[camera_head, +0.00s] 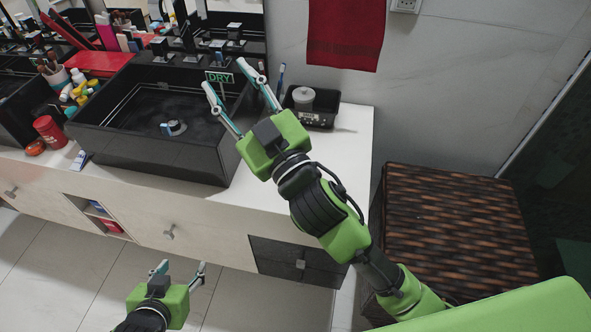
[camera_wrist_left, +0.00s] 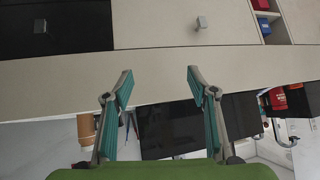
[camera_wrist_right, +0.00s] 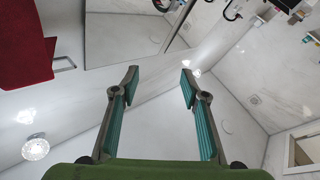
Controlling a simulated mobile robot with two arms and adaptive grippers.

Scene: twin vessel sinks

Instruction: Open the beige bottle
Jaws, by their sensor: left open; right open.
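I cannot single out a beige bottle for sure in any view. A pale grey-beige round container (camera_head: 303,99) stands in a small black tray (camera_head: 316,117) on the counter. My right gripper (camera_head: 222,74) is open and empty above the counter, left of that tray. In the right wrist view the right gripper (camera_wrist_right: 159,73) has only walls and a mirror edge beyond its fingers. My left gripper (camera_head: 182,267) is open and empty, low in front of the cabinet. In the left wrist view the left gripper (camera_wrist_left: 159,78) faces the counter edge and cabinet front.
A black vessel sink (camera_head: 150,150) fills the middle of the counter (camera_head: 265,188). Small bottles (camera_head: 78,76) and a red can (camera_head: 50,131) stand left of it. A red towel (camera_head: 345,35) hangs on the wall. A brown wicker hamper (camera_head: 450,225) stands right of the counter.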

